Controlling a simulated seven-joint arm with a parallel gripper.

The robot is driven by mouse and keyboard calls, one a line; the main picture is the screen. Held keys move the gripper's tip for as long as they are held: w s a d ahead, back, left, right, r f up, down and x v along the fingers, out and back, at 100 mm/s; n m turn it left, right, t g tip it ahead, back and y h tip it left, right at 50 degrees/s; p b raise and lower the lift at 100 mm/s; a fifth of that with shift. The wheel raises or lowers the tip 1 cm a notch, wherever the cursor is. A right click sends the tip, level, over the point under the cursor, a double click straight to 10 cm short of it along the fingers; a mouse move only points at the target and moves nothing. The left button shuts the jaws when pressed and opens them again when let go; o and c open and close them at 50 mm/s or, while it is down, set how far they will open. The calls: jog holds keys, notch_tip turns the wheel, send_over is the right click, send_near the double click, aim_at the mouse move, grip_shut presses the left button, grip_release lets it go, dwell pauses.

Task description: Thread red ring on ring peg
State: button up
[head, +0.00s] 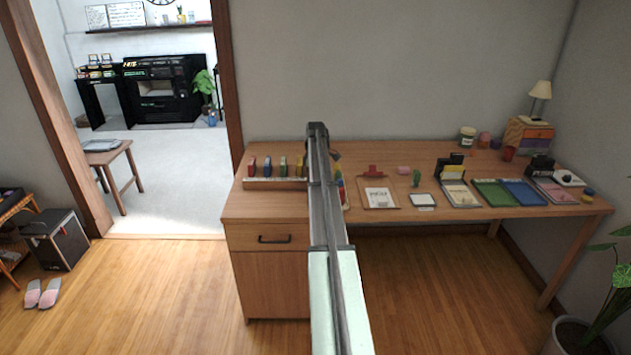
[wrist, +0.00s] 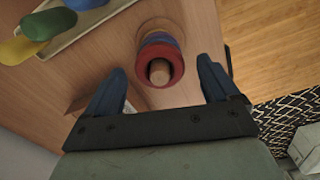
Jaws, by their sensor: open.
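In the wrist view, the red ring (wrist: 175,62) is nearest the camera, around the round wooden top of the ring peg (wrist: 159,72). Below it on the peg are a blue or purple ring (wrist: 158,39) and other rings toward the base. The red ring looks level with the peg's top; I cannot tell if it rests on the ring below. My gripper (wrist: 161,66) is open, one dark finger on each side of the stack, with visible gaps and no contact seen. In the head view my arm largely hides the peg.
A rack (head: 276,184) with several coloured blocks stands left of my arm on the wooden desk (head: 400,222); blue, green and yellow pieces show in the wrist view's top left.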

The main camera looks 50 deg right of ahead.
notch_tip(320, 180, up, 13)
jog(key=shift+r, duration=0.15)
dwell(0.4)
dwell(0.5)
